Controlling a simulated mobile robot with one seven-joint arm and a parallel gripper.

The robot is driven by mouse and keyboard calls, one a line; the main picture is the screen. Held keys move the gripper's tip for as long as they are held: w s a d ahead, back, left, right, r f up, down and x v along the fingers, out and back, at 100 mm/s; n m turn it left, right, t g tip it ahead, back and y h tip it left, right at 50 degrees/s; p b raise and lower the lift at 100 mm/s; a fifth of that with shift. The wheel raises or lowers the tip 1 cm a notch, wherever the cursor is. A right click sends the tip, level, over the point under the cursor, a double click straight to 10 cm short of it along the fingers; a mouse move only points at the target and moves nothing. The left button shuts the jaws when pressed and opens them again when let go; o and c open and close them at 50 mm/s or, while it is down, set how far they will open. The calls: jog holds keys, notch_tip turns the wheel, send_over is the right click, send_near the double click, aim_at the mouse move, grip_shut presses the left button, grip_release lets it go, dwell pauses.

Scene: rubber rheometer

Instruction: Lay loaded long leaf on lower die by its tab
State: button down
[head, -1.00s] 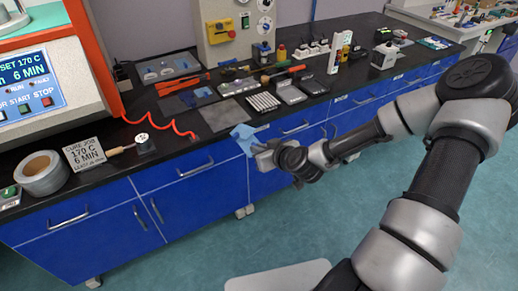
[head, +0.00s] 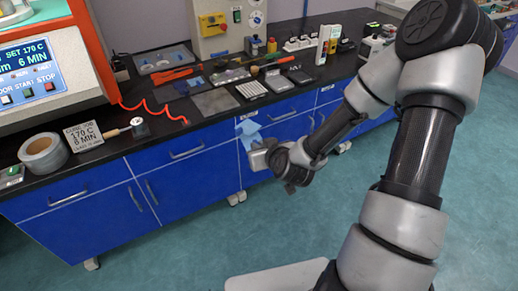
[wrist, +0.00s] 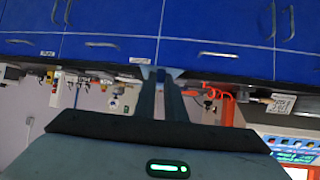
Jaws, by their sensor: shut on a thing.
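In the head view a thin light-blue leaf (head: 249,130) sticks out past the tip of my gripper (head: 258,146), in front of the blue cabinets. My gripper is shut on the leaf. The leaf hangs clear of the black bench, near its front edge. In the wrist view my two fingers (wrist: 165,82) lie close together, and only a small pale edge of the leaf (wrist: 176,72) shows at their tips. I cannot make out the leaf's tab or its load. The orange-framed press (head: 95,55) stands at the far left. Its lower die is not in view.
The black bench (head: 160,138) carries a tape roll (head: 43,152), a cure card (head: 83,137), a wooden-handled tool (head: 139,127) and a red coiled cord (head: 160,112). A grey mat (head: 214,102) and several tools lie behind the leaf. The teal floor (head: 180,250) before the cabinets is clear.

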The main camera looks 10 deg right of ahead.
jog(key=shift+m+h, duration=0.8)
jog(key=r, duration=0.5)
jog(key=shift+s+d, duration=0.25)
jog(key=shift+s, duration=0.05)
jog(key=shift+a, duration=0.15)
